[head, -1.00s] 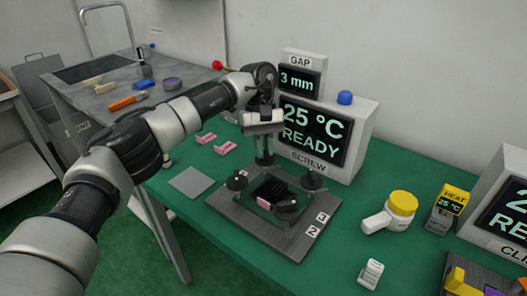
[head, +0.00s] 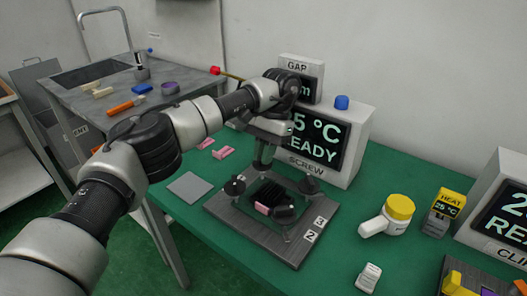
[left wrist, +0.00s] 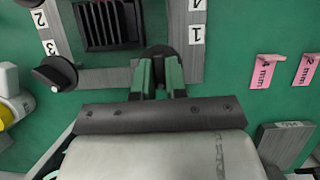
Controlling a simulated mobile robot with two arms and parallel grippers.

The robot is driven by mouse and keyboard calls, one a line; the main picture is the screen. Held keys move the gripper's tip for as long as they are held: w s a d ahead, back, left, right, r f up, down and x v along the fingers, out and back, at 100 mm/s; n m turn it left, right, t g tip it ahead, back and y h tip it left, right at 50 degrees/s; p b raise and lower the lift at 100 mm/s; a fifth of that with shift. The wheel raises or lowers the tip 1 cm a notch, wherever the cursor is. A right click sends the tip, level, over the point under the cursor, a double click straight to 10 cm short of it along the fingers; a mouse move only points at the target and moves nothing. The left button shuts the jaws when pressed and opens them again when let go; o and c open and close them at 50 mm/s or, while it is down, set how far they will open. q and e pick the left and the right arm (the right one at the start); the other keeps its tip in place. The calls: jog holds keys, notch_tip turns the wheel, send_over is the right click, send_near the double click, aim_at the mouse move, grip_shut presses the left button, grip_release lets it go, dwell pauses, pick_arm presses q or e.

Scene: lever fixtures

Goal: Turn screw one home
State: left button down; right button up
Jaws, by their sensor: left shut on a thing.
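The dark screw fixture (head: 285,245) stands on the green bench, with black knobs at its corners. My left gripper (head: 262,160) reaches down over its back-left corner. In the left wrist view the gripper (left wrist: 160,75) is shut on a round black screw knob (left wrist: 160,52), beside the label 1 (left wrist: 196,36). The fingers hide part of this knob. Another knob (left wrist: 55,73) stands free at the other back corner. A black finned block (head: 272,192) sits mid-fixture with a pink piece (head: 262,208) at its front. My right gripper is out of view.
The screw display (head: 320,135) stands close behind, partly hidden by my arm. Pink gauges (left wrist: 265,70) and a grey plate (head: 188,186) lie left of the fixture.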

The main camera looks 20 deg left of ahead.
aim_at(259, 159)
pick_arm(q)
jog(key=shift+r+m, duration=0.1)
jog(key=shift+m, duration=0.5)
jog(key=shift+y, duration=0.3)
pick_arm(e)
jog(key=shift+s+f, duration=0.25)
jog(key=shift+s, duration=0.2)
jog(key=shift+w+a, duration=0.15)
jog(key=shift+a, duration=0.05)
pick_arm(q)
jog(key=c, duration=1.2)
grip_release()
jog(key=shift+o, duration=0.2)
jog(key=shift+r, duration=0.1)
notch_tip(259, 159, up, 4)
jog(key=shift+w+f+p, duration=0.1)
jog(key=shift+p, duration=0.5)
jog(key=s+d+r+p, duration=0.2)
jog(key=d+r, duration=0.5)
jog(key=d, duration=0.4)
jog(key=shift+s+d, duration=0.15)
jog(key=shift+s, duration=0.5)
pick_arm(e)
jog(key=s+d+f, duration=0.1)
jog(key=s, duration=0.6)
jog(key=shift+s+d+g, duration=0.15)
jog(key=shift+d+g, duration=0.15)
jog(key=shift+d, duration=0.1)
